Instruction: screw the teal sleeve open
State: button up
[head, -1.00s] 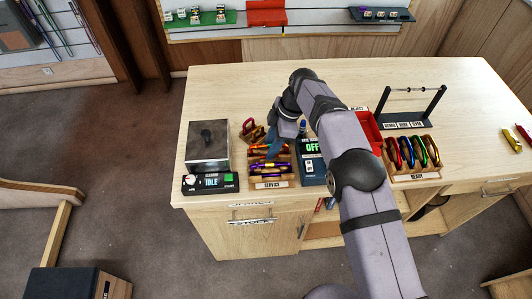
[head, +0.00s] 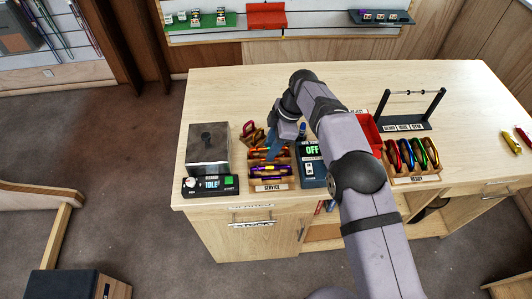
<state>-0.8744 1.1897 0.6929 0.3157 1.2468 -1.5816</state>
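My gripper (head: 272,152) points down over the wooden tray labelled SERVICE (head: 270,187), at the tray's back part. Its blue fingers are small and partly merge with the gear below, so I cannot tell whether they are open, shut or touching anything. Several carabiners lie in the tray: a purple one (head: 269,171) in front, with orange, red and yellow ones behind it. I cannot make out a teal sleeve; it may be hidden by my gripper or too small to see.
A grey box (head: 208,148) with an IDLE display (head: 211,184) stands left of the tray. A device reading OFF (head: 312,152) stands close on its right. A red bin (head: 371,137), a READY rack (head: 416,178) of carabiners and a black stand (head: 408,121) are farther right.

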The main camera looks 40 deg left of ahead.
jog(key=shift+r+p, duration=0.35)
jog(key=shift+r, duration=0.45)
dwell(0.4)
notch_tip(320, 180, up, 10)
jog(key=p, duration=0.7)
dwell(0.4)
